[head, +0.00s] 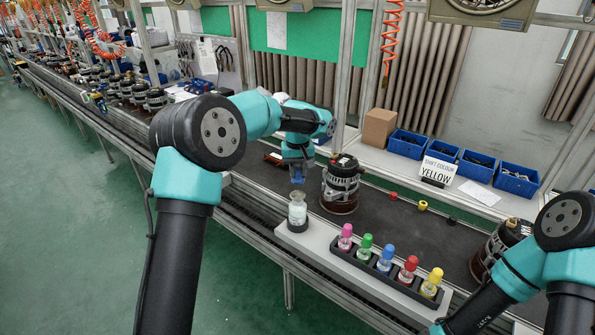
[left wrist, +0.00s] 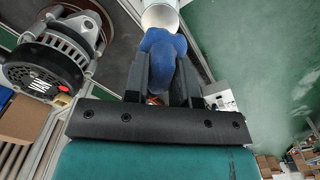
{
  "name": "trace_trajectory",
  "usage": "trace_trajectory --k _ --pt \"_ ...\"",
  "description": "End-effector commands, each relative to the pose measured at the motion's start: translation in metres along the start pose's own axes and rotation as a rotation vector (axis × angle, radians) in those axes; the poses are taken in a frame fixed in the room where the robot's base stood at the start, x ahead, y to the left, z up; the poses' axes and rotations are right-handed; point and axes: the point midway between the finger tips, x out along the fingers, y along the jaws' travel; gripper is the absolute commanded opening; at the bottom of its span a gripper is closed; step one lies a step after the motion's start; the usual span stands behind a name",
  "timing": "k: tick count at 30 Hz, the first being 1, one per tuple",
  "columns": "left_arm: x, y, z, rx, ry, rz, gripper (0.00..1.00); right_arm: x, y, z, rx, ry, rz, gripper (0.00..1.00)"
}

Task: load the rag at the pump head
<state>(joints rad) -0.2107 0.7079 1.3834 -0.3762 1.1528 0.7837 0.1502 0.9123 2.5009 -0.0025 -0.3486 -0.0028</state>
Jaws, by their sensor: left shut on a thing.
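My left gripper (head: 297,170) is shut on a blue rag (left wrist: 162,62), which is bunched between its two fingers. In the head view the rag (head: 298,179) hangs just above a clear and white pump bottle (head: 297,210). The bottle stands upright at the left end of a light ledge. In the left wrist view a round white top (left wrist: 160,16) shows right at the rag's end; I cannot tell whether they touch. My right arm comes in at the lower right, and its gripper is out of the picture.
An alternator (head: 341,186) stands on the dark conveyor (head: 395,228) close to the bottle. A black rack holds several colour-capped bottles, the yellow one (head: 432,283) at its right end. A sign (head: 437,170) reads "SHIFT COLOUR YELLOW". Blue bins (head: 408,144) stand behind.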

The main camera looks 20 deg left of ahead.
Motion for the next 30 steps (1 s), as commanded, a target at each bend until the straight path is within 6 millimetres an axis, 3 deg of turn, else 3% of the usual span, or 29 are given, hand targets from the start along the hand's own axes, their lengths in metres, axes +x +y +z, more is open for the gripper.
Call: trace_trajectory --k 21,30 --pt "0.053 0.0 0.0 0.001 0.001 -0.001 0.06 0.0 0.0 0.0 0.0 0.0 0.0 0.43" --pt "0.059 0.0 0.0 0.001 0.001 0.0 0.06 0.0 0.0 0.0 0.0 0.0 0.0 0.43"
